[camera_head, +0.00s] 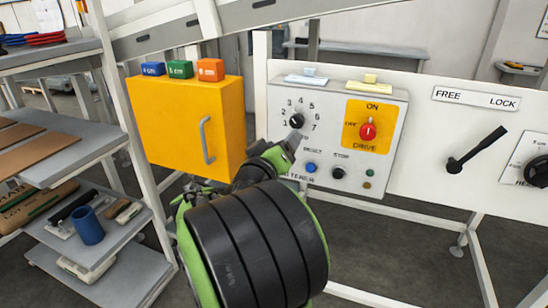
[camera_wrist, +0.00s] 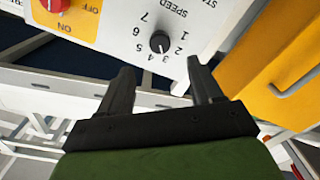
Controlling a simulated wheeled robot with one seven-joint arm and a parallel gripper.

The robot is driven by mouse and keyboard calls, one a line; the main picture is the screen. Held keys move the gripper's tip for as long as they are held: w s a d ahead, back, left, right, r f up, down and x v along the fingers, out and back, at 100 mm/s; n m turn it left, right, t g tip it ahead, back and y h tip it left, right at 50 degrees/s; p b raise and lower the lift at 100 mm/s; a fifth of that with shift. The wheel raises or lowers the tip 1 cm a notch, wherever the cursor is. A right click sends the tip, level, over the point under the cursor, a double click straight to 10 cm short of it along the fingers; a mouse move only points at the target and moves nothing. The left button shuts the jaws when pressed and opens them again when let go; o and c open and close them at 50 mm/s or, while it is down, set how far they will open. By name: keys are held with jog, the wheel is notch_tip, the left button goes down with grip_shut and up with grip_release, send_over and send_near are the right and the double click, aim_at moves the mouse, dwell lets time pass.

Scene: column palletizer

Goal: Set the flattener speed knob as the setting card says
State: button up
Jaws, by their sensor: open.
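The flattener speed knob (camera_head: 296,121) is a small black dial on a grey control panel (camera_head: 395,150), ringed by the numbers 1 to 7. In the upside-down wrist view the knob (camera_wrist: 160,41) lies just beyond the fingertips, roughly between them. A small pale mark on it seems to face near 2 to 3; the exact number is unclear. My gripper (camera_wrist: 159,70) is open and empty, its fingers apart from the knob. In the head view my gripper (camera_head: 292,143) is just below the knob, partly hidden by my arm. I cannot identify the setting card or read its text.
A red drive knob (camera_head: 367,131) on a yellow plate sits right of the dial. Blue (camera_head: 310,168) and black (camera_head: 338,172) buttons are below. A yellow cabinet (camera_head: 185,125) stands close left, with small coloured blocks on top. A black lever (camera_head: 475,152) is farther right.

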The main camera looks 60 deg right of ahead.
jog(key=a, duration=0.3)
jog(key=s+a, duration=0.1)
jog(key=a, duration=0.1)
jog(key=shift+a, duration=0.1)
dwell(0.3)
